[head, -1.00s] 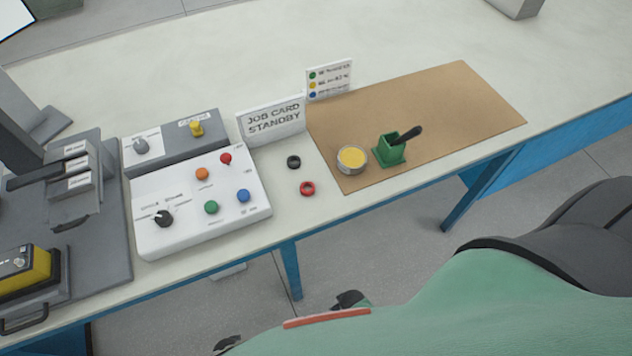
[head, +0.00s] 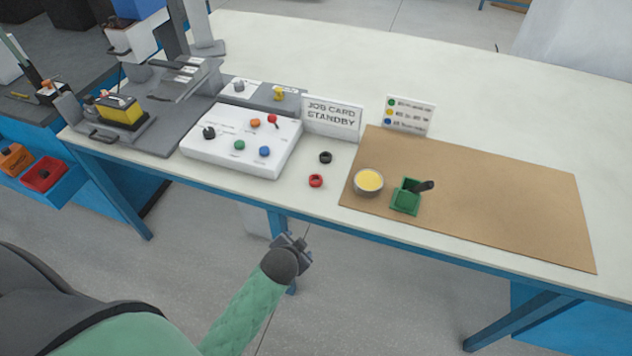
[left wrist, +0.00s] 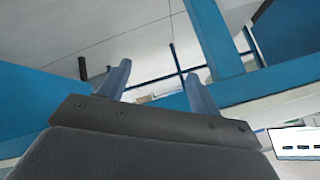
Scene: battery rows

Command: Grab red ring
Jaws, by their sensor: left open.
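The red ring (head: 316,181) lies flat on the pale bench top near its front edge, in the head view. A black ring (head: 325,157) lies just behind it. My left gripper (head: 294,241) is in front of the bench, below the front edge and apart from the red ring. In the left wrist view my left gripper (left wrist: 157,72) has its two fingers spread with nothing between them. The red ring does not show in the left wrist view. My right gripper is not in view.
A white button panel (head: 243,140) stands left of the rings. Right of them are a tin of yellow stuff (head: 368,181) and a green holder (head: 406,196) on a brown mat (head: 500,210). A job card sign (head: 332,117) stands behind. Blue bench framework (left wrist: 215,40) is close to the left gripper.

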